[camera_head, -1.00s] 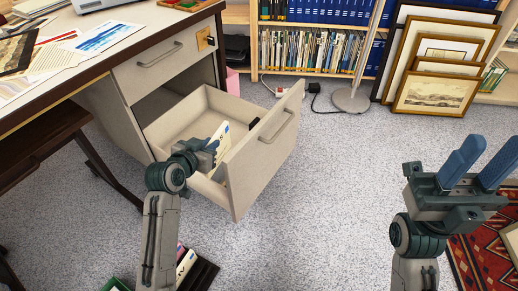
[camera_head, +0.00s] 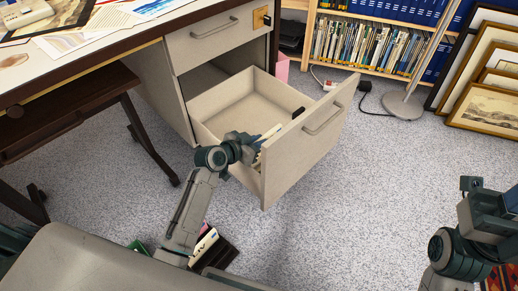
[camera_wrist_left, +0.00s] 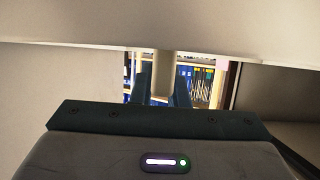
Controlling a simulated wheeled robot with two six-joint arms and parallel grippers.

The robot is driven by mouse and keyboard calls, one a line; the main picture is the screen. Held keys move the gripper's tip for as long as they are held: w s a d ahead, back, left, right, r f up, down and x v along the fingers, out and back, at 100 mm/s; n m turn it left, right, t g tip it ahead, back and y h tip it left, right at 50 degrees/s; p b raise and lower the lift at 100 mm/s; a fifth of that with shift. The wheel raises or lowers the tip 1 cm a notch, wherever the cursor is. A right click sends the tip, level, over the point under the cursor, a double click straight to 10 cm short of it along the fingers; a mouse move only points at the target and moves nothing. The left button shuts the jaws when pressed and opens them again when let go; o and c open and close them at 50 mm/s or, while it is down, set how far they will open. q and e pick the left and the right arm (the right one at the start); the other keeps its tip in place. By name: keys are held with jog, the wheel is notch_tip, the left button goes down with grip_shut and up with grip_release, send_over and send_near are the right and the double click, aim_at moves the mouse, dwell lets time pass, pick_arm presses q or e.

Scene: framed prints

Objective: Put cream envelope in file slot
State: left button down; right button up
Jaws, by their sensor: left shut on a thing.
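My left gripper (camera_head: 257,148) reaches into the open desk drawer (camera_head: 300,160), close behind its front panel. It is shut on a pale cream envelope (camera_head: 268,134), of which only a narrow part shows in the head view. In the left wrist view the two dark fingers (camera_wrist_left: 160,92) stand on either side of a cream strip, the envelope edge-on (camera_wrist_left: 162,75). I cannot make out a separate file slot; the drawer's near inside is hidden by my arm and the front panel. My right gripper (camera_head: 508,203) is cut off at the right edge.
The desk (camera_head: 110,55) with papers stands at left. A dark box (camera_head: 215,252) with pale and pink items sits on the floor at the bottom. Bookshelves (camera_head: 370,45), a stand base (camera_head: 403,106) and framed prints (camera_head: 487,105) are at the back right. The carpet right of the drawer is clear.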

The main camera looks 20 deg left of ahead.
pick_arm(q)
notch_tip(320, 180, down, 2)
jog(key=shift+f+b, duration=0.15)
jog(key=shift+b, duration=0.15)
jog(key=shift+f, duration=0.25)
jog(key=shift+r, duration=0.1)
jog(key=shift+f+b, duration=0.35)
jog(key=shift+f, duration=0.2)
jog(key=shift+s, duration=0.1)
